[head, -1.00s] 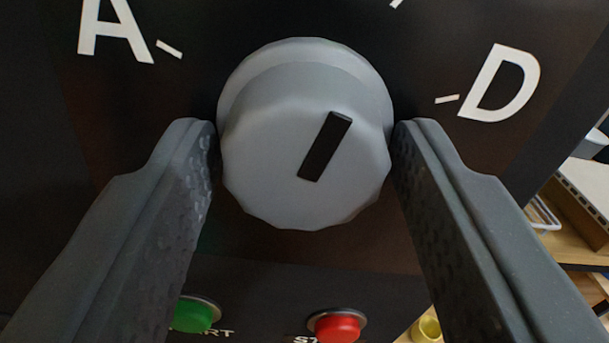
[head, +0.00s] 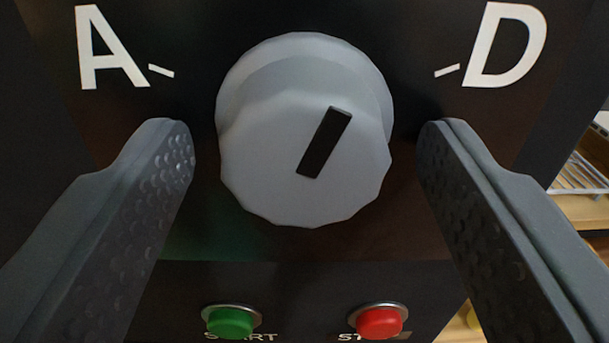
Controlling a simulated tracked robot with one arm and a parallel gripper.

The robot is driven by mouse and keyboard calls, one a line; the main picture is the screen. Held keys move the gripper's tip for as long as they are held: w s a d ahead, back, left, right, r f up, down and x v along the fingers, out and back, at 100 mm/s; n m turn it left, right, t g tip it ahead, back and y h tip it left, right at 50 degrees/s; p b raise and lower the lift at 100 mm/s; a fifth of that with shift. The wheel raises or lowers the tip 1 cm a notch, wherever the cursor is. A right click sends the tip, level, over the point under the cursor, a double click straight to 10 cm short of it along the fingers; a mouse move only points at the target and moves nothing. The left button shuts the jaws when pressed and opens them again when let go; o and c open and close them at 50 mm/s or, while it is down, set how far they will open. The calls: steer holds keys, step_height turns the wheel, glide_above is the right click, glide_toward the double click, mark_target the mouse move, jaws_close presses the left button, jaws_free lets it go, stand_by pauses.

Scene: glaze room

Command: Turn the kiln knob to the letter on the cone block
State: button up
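The grey kiln knob (head: 265,150) sits in the middle of the view on the black panel. Its black pointer bar (head: 324,142) slants up and to the right, between the white letter A (head: 105,48) at upper left and the letter D (head: 505,45) at upper right. The bar is steeper than the direction to D's tick. Any letters above the knob are out of view. My gripper (head: 306,150) is open, with one finger on each side of the knob and a visible gap to both. The cone block is not in view.
A green START button (head: 230,320) and a red button (head: 379,322) sit on the panel below the knob, between my fingers. At the right edge, past the panel, a white wire rack (head: 580,175) stands on a wooden surface.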

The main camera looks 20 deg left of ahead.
steer(key=b+v, duration=0.2)
steer(key=v, duration=1.1)
steer(key=shift+s, duration=0.4)
steer(key=shift+w+d+r, duration=0.1)
steer(key=shift+w, duration=0.05)
steer(key=w+d+r+h+b, duration=0.15)
steer(key=w+r+h, duration=0.3)
steer(key=r, duration=0.45)
steer(key=w+r+h+b, duration=0.25)
steer(key=w+r, duration=0.35)
steer(key=r, duration=0.3)
steer(key=s+a+r+m+h+b, duration=0.1)
steer(key=a+r+h, duration=0.15)
steer(key=r, duration=0.45)
steer(key=s+a+r+m+h, duration=0.1)
steer(key=s+a+r, duration=0.1)
steer(key=a+r, duration=0.35)
steer(key=s+a+r+m+g+y+b, duration=0.1)
steer(key=s+a+r+y, duration=0.3)
steer(key=s+a+r, duration=1)
steer(key=s+a+m+b, duration=0.1)
steer(key=s+a, duration=0.2)
steer(key=a, duration=0.1)
steer(key=shift+r+g+b, duration=0.3)
steer(key=shift+r+b, duration=0.05)
steer(key=shift+r, duration=0.05)
